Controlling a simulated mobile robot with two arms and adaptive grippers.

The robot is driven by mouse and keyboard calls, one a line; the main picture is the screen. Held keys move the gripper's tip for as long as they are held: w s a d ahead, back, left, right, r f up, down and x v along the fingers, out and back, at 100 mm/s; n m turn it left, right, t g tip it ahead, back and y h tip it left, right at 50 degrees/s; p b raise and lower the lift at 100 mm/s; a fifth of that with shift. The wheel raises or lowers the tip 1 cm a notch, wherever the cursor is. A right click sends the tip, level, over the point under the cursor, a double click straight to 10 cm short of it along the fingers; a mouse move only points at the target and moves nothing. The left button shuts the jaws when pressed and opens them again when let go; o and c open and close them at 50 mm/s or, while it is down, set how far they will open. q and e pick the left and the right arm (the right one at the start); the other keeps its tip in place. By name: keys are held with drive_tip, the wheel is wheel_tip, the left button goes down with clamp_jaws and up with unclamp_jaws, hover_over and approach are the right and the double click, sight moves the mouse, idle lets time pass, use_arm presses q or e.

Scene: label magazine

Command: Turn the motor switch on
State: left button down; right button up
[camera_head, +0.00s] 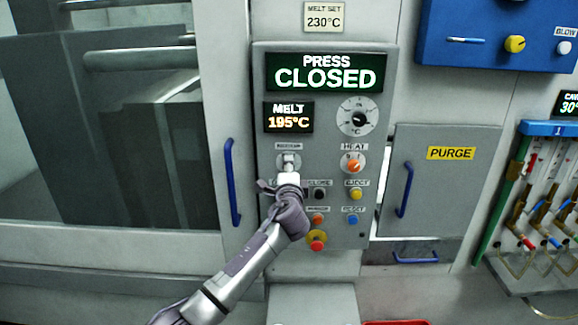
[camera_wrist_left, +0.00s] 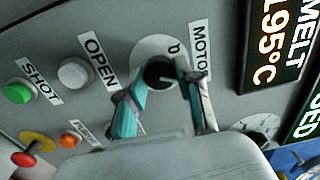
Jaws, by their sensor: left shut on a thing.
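The motor switch (camera_wrist_left: 158,71) is a black rotary knob on a round pale plate under a "MOTO…" label in the left wrist view. A mark that looks like a 0 shows at the plate's edge beside the label. In the head view, the motor switch's plate (camera_head: 281,158) is partly covered by my gripper. My left gripper (camera_wrist_left: 161,80) has its two teal-padded fingers at either side of the knob and is shut on it. In the head view, my left gripper (camera_head: 289,171) reaches up to the panel from below. My right gripper is not in view.
An orange heat knob (camera_head: 353,165) sits to the right. Close by are a white open button (camera_wrist_left: 73,73), a green shot button (camera_wrist_left: 18,92) and a red emergency button (camera_head: 317,241). Blue door handles (camera_head: 232,182) flank the panel. The displays read "PRESS CLOSED" and melt 195°C.

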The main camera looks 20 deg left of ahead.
use_arm(q)
drive_tip(key=shift+m+p, duration=0.3)
drive_tip(key=shift+m, duration=0.6)
drive_tip(key=c, duration=0.8)
unclamp_jaws()
drive_tip(key=shift+o, duration=0.2)
drive_tip(key=shift+s, duration=0.1)
drive_tip(key=v, duration=1.1)
drive_tip(key=shift+s, duration=0.4)
drive_tip(key=shift+d, duration=0.1)
